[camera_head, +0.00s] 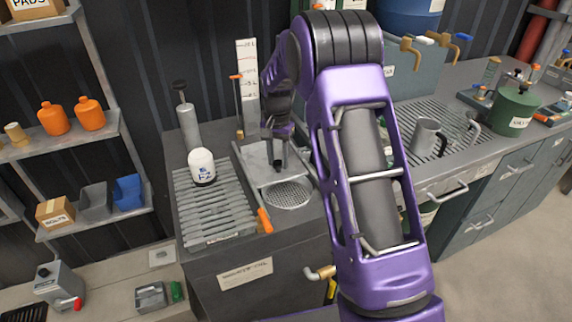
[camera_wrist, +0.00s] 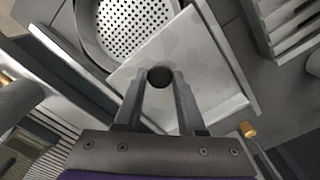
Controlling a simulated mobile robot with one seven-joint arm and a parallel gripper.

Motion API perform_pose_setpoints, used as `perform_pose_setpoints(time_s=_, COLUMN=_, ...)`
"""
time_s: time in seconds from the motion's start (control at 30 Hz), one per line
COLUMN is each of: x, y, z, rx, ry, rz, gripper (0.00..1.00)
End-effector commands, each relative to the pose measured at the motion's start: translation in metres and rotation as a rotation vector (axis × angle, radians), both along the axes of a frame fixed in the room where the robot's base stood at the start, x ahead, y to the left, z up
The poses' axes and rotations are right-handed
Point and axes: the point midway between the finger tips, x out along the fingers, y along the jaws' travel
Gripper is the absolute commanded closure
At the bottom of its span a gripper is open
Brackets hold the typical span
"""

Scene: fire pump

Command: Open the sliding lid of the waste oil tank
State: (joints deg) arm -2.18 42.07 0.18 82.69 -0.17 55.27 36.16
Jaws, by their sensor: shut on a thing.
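The waste oil tank (camera_head: 285,270) is a dark cabinet with a label on its front. Its sliding lid (camera_head: 253,156) is a pale metal plate on the top, and it also shows in the wrist view (camera_wrist: 215,75). A round perforated strainer (camera_head: 288,194) lies uncovered for the most part beside the lid's near edge, and it shows at the top of the wrist view (camera_wrist: 130,25). My gripper (camera_wrist: 160,80) is shut on the lid's dark round knob (camera_wrist: 160,76). In the head view my gripper (camera_head: 278,164) is small and partly hidden by my arm.
A white jar (camera_head: 202,166) stands on a slatted rack (camera_head: 212,210) left of the lid. A grey pump-like cylinder (camera_head: 188,125) and an upright scale board (camera_head: 247,80) stand behind. An orange-handled tool (camera_head: 264,220) lies near the front. A mug (camera_head: 427,137) stands on the right counter.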

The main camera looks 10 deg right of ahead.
Motion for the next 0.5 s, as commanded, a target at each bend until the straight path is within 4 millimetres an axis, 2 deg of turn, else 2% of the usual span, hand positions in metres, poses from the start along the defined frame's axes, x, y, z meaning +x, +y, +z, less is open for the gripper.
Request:
perform_pose_setpoints(time_s=0.03, x=0.010, y=0.002, z=0.003, rx=-0.001, ry=-0.003, rz=0.001, gripper=1.00)
perform_pose_setpoints(time_s=0.2, x=0.031, y=0.006, z=0.002, rx=0.001, ry=-0.003, rz=0.000, gripper=1.00)
perform_pose_setpoints(time_s=0.5, x=0.046, y=0.009, z=0.001, rx=0.001, ry=-0.003, rz=-0.001, gripper=1.00)
